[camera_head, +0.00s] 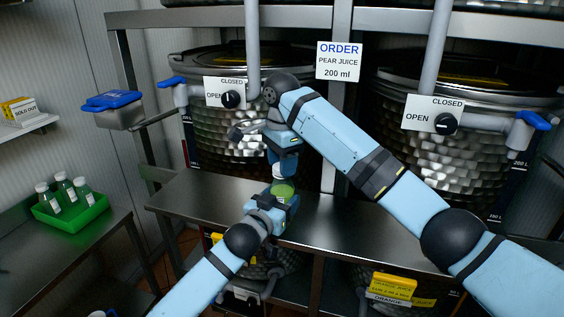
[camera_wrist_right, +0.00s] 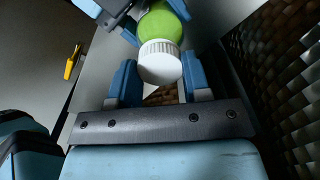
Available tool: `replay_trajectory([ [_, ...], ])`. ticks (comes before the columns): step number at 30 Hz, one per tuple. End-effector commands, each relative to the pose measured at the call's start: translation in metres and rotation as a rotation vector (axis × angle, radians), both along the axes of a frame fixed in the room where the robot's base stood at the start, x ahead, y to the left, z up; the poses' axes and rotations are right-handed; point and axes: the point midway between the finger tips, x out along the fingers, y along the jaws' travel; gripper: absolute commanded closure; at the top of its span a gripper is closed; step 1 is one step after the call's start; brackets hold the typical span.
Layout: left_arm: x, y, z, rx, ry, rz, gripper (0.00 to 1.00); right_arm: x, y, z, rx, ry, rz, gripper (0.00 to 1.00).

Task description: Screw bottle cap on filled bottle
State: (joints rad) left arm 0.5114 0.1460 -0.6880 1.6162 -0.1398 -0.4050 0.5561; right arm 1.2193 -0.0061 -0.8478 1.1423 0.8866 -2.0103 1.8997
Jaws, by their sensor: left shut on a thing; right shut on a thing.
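The bottle with green juice (camera_head: 283,188) stands about upright above the steel shelf. My left gripper (camera_head: 276,203) is shut on it from below left. My right gripper (camera_head: 281,157) is directly above the bottle, pointing down, shut on the white ribbed cap (camera_wrist_right: 160,60). In the right wrist view the cap sits between the two blue fingertips of my right gripper (camera_wrist_right: 160,78), in line with the green bottle (camera_wrist_right: 160,25). The cap is at the bottle's mouth; whether its thread is engaged cannot be told.
Two hammered metal tanks (camera_head: 236,125) with open/closed valves stand behind. An order sign (camera_head: 339,61) reads pear juice, 200 ml. A green tray (camera_head: 72,224) with several capped bottles is on the left counter. The steel shelf (camera_head: 190,200) is clear at left.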

Motion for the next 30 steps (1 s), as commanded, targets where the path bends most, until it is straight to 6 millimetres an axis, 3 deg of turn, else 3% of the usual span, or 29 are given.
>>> replay_trajectory([
  [9,0.0004,0.0008,-0.0019,0.001,0.004,0.002,1.0,-0.0001,0.0,0.0007,0.0,-0.003,-0.698,0.78],
  [15,0.0004,0.0008,-0.002,0.001,0.004,0.002,1.0,-0.0003,0.0001,0.0005,0.0,-0.003,-1.005,0.78],
  [27,0.0004,0.0009,-0.0022,0.002,0.005,0.002,1.0,-0.0002,0.0002,0.0006,0.0,-0.003,-1.081,0.78],
  [28,0.0004,0.0009,-0.0022,0.002,0.005,0.002,1.0,-0.0002,0.0002,0.0006,0.0,-0.003,-1.08,0.52],
  [30,0.0004,0.0009,-0.0023,0.002,0.005,0.002,1.0,-0.0002,0.0002,0.0005,0.0,-0.003,-1.08,0.35],
])
